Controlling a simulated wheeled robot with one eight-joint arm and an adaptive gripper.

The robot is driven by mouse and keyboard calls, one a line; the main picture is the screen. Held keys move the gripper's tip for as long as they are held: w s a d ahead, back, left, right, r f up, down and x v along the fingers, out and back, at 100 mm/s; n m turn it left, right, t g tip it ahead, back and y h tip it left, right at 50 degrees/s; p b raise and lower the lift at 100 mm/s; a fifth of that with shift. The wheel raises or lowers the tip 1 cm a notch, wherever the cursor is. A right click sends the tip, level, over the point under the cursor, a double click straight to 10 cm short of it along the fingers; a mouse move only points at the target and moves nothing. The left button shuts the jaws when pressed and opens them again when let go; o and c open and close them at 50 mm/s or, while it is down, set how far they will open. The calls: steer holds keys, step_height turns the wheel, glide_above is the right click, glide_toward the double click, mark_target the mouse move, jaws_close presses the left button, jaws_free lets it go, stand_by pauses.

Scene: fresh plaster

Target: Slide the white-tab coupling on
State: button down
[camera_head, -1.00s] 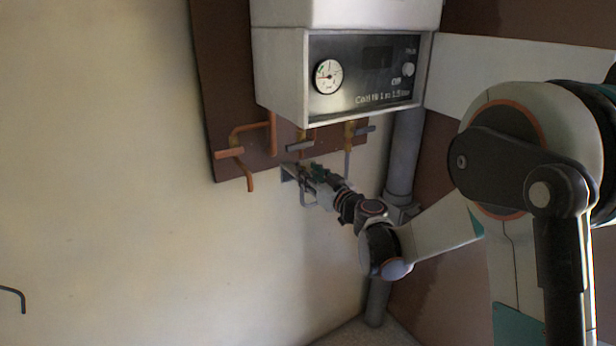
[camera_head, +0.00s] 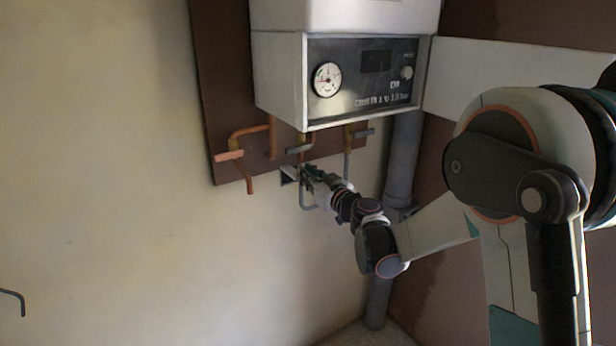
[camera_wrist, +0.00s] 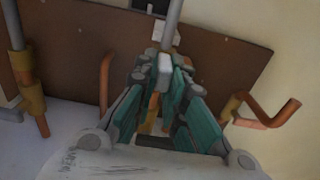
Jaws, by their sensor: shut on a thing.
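My gripper (camera_wrist: 165,75) has teal fingers and is shut on a small part with a white tab (camera_wrist: 165,70), which I take to be the coupling. The rest of that part is mostly hidden by the fingers. An orange-brown copper pipe piece (camera_wrist: 153,106) shows between the fingers, just below the tab; I cannot tell whether the coupling is around it or only beside it. A grey pipe (camera_wrist: 173,18) runs up from the fingertips in the wrist view. In the head view my gripper (camera_head: 309,178) is small, below the boiler, and the coupling cannot be made out.
The white boiler (camera_head: 279,75) hangs just above. A brown board (camera_head: 222,100) backs the pipes. A copper elbow (camera_head: 250,183) is to the left, and another pipe with brass fittings (camera_wrist: 22,66) shows at left in the wrist view. A thick grey pipe (camera_head: 402,160) stands right.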

step_height(320, 180, up, 4)
steer(key=shift+w+a+r+p, duration=0.1)
steer(key=shift+w+p, duration=0.05)
steer(key=shift+p, duration=0.8)
steer(key=c, duration=1.6)
jaws_free()
steer(key=shift+c, duration=0.2)
steer(key=shift+w+a, duration=0.1)
steer(key=v, duration=1.2)
